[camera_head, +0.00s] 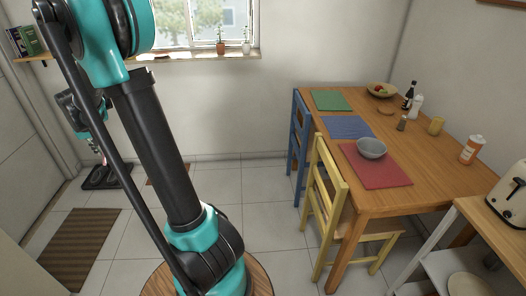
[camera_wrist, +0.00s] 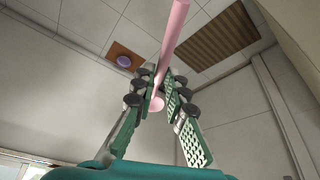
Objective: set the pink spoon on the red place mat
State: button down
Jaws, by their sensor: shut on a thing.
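The pink spoon (camera_wrist: 172,40) is held in my gripper (camera_wrist: 160,88), which is shut on it. In the wrist view its long handle runs up past the fingers, and a rounded pink end shows between them. In the head view my gripper (camera_head: 101,150) is at the far left, in the air, well away from the table; the spoon there is too small to make out clearly. The red place mat (camera_head: 392,176) lies on the near end of the wooden table at the right. A grey bowl (camera_head: 371,149) sits on its upper left part.
Blue (camera_head: 347,127) and green (camera_head: 329,101) mats lie farther along the table (camera_head: 440,165). A yellow chair (camera_head: 325,200) stands at its left side, near the red mat. Bottles and a cup stand along the right. Open tiled floor lies between.

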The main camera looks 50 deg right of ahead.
aim_at(386, 179)
jog(key=k+j+z, duration=0.1)
jog(key=z, duration=1.55)
jog(key=i+j+z, duration=0.1)
jog(key=z, duration=0.3)
jog(key=j+z, duration=0.55)
jog(key=z, duration=0.25)
jog(key=j+z, duration=0.25)
jog(key=z, duration=0.15)
jog(key=i, duration=0.05)
